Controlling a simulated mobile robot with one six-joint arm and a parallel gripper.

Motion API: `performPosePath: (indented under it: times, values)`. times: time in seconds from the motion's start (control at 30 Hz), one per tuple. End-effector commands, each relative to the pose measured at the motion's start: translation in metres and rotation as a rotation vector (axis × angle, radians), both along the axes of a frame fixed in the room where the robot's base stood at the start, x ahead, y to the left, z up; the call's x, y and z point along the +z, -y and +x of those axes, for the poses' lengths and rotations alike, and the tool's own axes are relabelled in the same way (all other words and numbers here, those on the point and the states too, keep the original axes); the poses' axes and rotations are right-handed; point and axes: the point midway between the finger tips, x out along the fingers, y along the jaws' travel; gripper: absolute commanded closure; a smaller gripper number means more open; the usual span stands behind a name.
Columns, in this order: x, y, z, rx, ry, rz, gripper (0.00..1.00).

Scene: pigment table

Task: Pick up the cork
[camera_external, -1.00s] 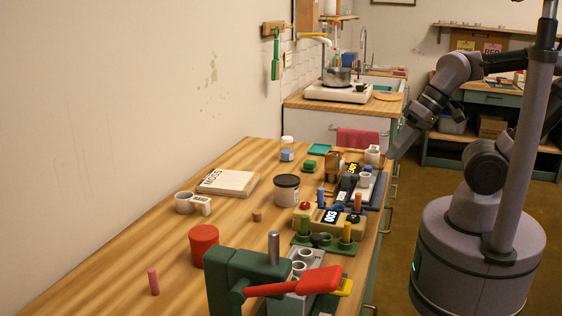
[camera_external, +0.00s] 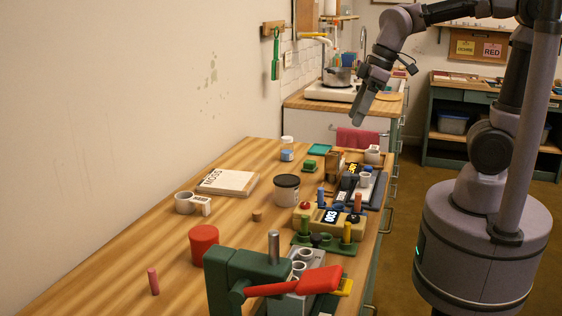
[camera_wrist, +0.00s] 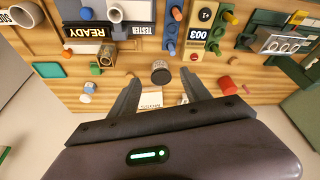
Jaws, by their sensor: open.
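The cork (camera_external: 257,215) is a small brown cylinder standing on the wooden table, to the left of and nearer than the black-lidded jar (camera_external: 287,190). I cannot make out the cork for certain in the wrist view. My gripper (camera_external: 359,117) is raised in the air beyond the table's right far side, well away from the cork. In the wrist view my gripper (camera_wrist: 161,76) has its two fingers apart, with nothing held between them.
A mug (camera_external: 184,203), the MOSS book (camera_external: 228,182) and a red can (camera_external: 203,244) surround the cork with gaps. Devices with pegs (camera_external: 330,217) line the table's right side. A green press with a red lever (camera_external: 245,280) stands in front. Table around the cork is bare.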

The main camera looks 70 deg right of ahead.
Motion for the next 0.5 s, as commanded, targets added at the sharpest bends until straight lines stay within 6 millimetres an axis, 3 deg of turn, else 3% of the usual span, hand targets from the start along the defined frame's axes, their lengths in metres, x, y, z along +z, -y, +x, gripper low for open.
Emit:
performPosePath:
  times: [0.03, 0.07, 0.1, 0.2, 0.33, 0.5]
  values:
    - [0.027, 0.010, 0.038, 0.162, -0.042, -0.071, 0.44]
    - [0.030, 0.016, 0.061, 0.283, -0.062, -0.118, 0.44]
    - [0.029, 0.026, 0.091, 0.443, -0.090, -0.172, 0.44]
    - [0.010, 0.049, 0.154, 0.823, -0.153, -0.270, 0.44]
    - [-0.029, 0.071, 0.199, 1.185, -0.203, -0.325, 0.44]
    - [-0.065, 0.082, 0.216, 1.373, -0.221, -0.339, 0.44]
